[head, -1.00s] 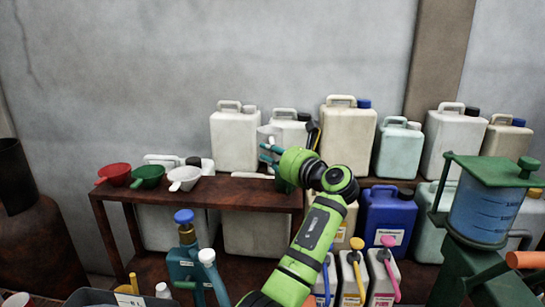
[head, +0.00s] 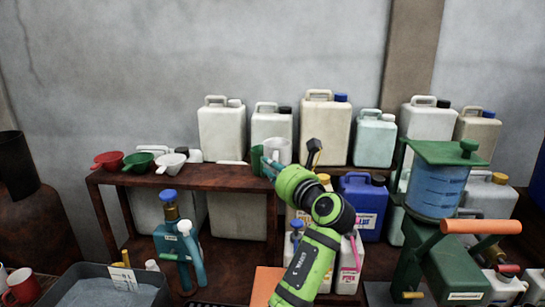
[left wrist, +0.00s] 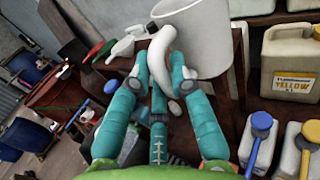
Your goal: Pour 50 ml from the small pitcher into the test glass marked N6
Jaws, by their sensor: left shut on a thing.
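The small pitcher, a white vessel (head: 279,150), is held up near the right end of the brown shelf. It also shows large in the left wrist view (left wrist: 205,40), with its curved white handle between the teal fingers. My left gripper (head: 268,165) is shut on that handle. The pitcher looks roughly upright; its contents are hidden. I cannot make out a test glass marked N6 in either view. My right gripper is not in view.
The brown shelf (head: 215,178) bears red (head: 109,160), green (head: 139,162) and white (head: 171,163) scoops. Several canisters stand behind. A green machine with a blue tank (head: 436,190) stands right. A grey tray (head: 140,293) and red mug (head: 22,287) are lower left.

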